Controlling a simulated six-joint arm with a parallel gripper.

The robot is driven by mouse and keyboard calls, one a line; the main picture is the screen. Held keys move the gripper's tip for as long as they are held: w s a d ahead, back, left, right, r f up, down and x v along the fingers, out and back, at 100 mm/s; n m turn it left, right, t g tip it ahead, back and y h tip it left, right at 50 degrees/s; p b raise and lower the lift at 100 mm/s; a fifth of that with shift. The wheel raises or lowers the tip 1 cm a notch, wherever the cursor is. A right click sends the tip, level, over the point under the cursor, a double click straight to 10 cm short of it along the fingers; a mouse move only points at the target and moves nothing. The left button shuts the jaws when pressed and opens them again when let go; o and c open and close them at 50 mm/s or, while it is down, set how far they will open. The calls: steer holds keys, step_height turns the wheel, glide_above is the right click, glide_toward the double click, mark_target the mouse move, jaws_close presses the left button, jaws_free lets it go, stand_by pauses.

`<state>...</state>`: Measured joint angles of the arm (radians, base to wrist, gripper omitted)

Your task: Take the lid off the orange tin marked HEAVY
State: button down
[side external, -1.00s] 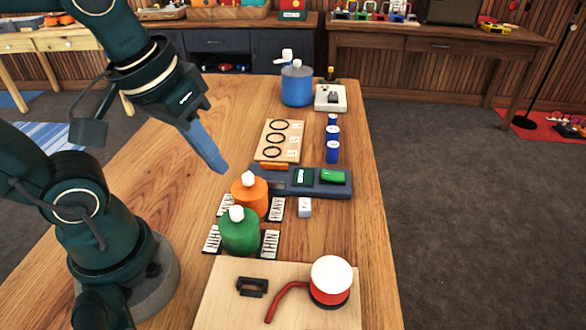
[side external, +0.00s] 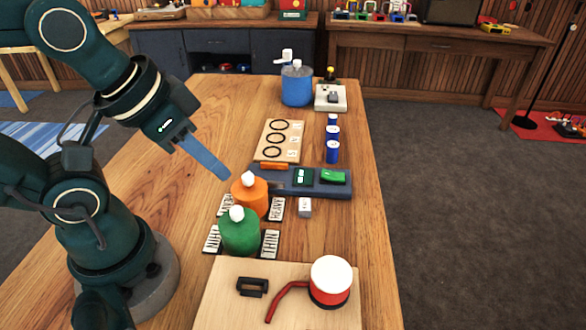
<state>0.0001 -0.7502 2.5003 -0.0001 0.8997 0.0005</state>
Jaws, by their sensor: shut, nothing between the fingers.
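The orange tin (side external: 252,197) stands upright on the table, left of a card marked HEAVY (side external: 277,208). Its lid with a white knob (side external: 249,178) is on top. A green tin (side external: 240,235) with a white knob stands just in front, beside cards marked THIN. My gripper (side external: 226,177) is shut and empty, its blue fingers slanting down to the right. In the picture its tips are just left of the orange tin's knob and apart from it. I cannot tell the exact height of the tips above the table.
A blue-grey tray (side external: 315,190) with green items lies behind the orange tin. A wooden board (side external: 225,295) holds a red pot with a white top (side external: 331,277). Blue cylinders (side external: 333,152) and a ring board (side external: 269,153) stand farther back. The table's left part is clear.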

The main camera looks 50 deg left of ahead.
jaws_free()
stand_by(0.3)
steer(key=n+g, duration=0.4)
steer(key=g, duration=0.1)
glide_above(247, 174)
steer(key=f, duration=0.5)
steer(key=shift+w+d, duration=0.1)
steer(key=shift+d, duration=0.1)
steer(key=shift+a+f+n+g, duration=0.1)
steer(key=shift+f+n+g, duration=0.2)
steer(key=shift+f, duration=2.5)
